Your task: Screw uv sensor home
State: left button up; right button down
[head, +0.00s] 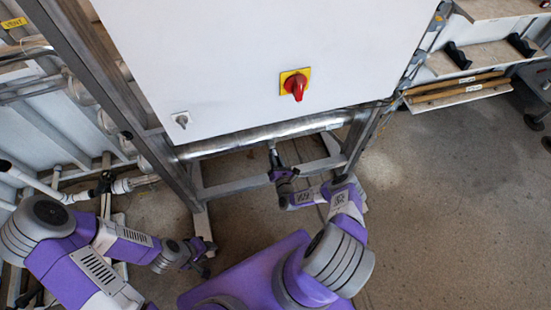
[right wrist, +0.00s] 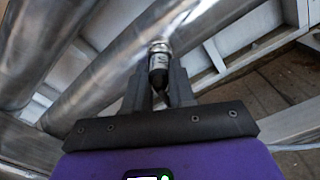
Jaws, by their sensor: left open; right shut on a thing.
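The UV sensor (right wrist: 158,63) is a small dark cylinder with a pale label and a metal collar at its far end. My right gripper (right wrist: 160,82) is shut on it, one finger on each side. The collar end points at a shiny steel pipe (right wrist: 120,55) and appears to meet a short metal branch; I cannot tell whether the thread is engaged. In the head view my right gripper (head: 275,163) is just below the horizontal steel reactor tube (head: 235,142). My left gripper (head: 205,262) is open and empty, low at the left, away from the tube.
A white cabinet (head: 240,60) with a red rotary switch (head: 295,84) hangs above the tube. Steel frame posts (head: 110,80) stand at left, with pipes and a valve (head: 105,183) beyond. Shelves (head: 470,62) stand upper right. The floor at right is clear.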

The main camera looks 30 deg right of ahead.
jog(key=shift+s+d+m, duration=0.1)
jog(key=shift+d+m, duration=0.05)
jog(key=shift+m, duration=0.25)
jog(key=c, duration=0.9)
grip_release()
jog(key=shift+o, duration=0.2)
